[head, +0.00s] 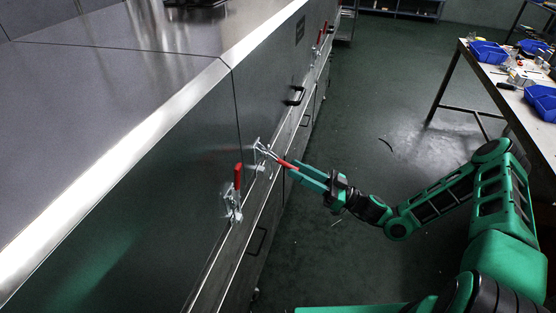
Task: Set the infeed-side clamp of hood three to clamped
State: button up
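Two toggle clamps with red handles sit on either side of a panel seam on the dryer's side. The nearer clamp (233,205) has its red handle standing upright. The farther clamp (262,154) has its red handle swung out and low, pointing away from the dryer towards my gripper. My gripper (295,169) has its green fingertips at the end of that handle, one on each side. I cannot tell whether the fingers are closed on it. No hood number is readable, so I cannot tell which clamp is the infeed-side one of hood three.
The dryer's hood (110,130) fills the left. Black pull handles (295,96) and another pair of red-handled clamps (319,40) are farther along. A workbench (510,85) with blue bins (488,52) stands at right. The green floor (370,110) between is mostly clear.

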aim_at(275, 159)
jog(key=x, duration=0.7)
jog(key=shift+a, duration=0.2)
grip_shut()
